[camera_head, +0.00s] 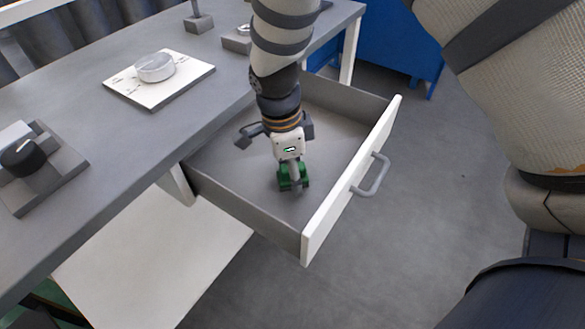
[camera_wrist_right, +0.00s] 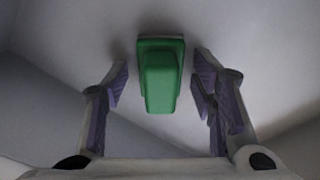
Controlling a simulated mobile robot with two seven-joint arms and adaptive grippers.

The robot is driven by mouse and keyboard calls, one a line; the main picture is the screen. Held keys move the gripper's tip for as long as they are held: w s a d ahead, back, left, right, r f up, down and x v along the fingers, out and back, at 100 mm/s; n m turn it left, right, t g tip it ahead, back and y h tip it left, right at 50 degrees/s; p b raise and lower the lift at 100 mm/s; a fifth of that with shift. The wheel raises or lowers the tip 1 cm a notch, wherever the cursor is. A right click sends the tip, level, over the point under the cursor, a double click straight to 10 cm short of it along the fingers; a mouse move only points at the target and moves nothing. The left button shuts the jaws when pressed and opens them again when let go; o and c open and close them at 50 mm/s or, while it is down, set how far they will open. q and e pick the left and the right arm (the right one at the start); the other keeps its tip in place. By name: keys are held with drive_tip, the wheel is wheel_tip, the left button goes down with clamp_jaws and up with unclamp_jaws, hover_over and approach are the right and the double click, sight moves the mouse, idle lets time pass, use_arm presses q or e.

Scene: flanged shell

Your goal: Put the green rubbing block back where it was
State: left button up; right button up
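The green rubbing block (camera_wrist_right: 161,80) is in the open drawer (camera_head: 240,195), with its narrow raised part toward the camera in the right wrist view. It also shows in the head view (camera_head: 293,182), partly covered by my right gripper (camera_head: 291,168). My right gripper (camera_wrist_right: 162,78) points down into the drawer, with its fingers apart on either side of the block. Narrow gaps show between the fingertips and the block in the right wrist view. My left gripper is in neither view.
The drawer front (camera_head: 350,185) has a grey handle (camera_head: 372,176). The grey table (camera_head: 130,140) bears a white plate (camera_head: 190,82) with a round knob (camera_head: 155,67), and a grey fixture with a black knob (camera_head: 25,155). A blue cabinet (camera_head: 395,40) stands behind.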

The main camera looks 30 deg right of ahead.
sight(285, 168)
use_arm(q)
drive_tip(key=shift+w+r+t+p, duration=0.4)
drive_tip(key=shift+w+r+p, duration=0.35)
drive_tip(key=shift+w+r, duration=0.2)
use_arm(e)
wheel_tip(285, 168, up, 12)
drive_tip(key=a, duration=0.1)
drive_tip(key=shift+w+a+r, duration=0.15)
drive_tip(key=shift+w+r, duration=0.1)
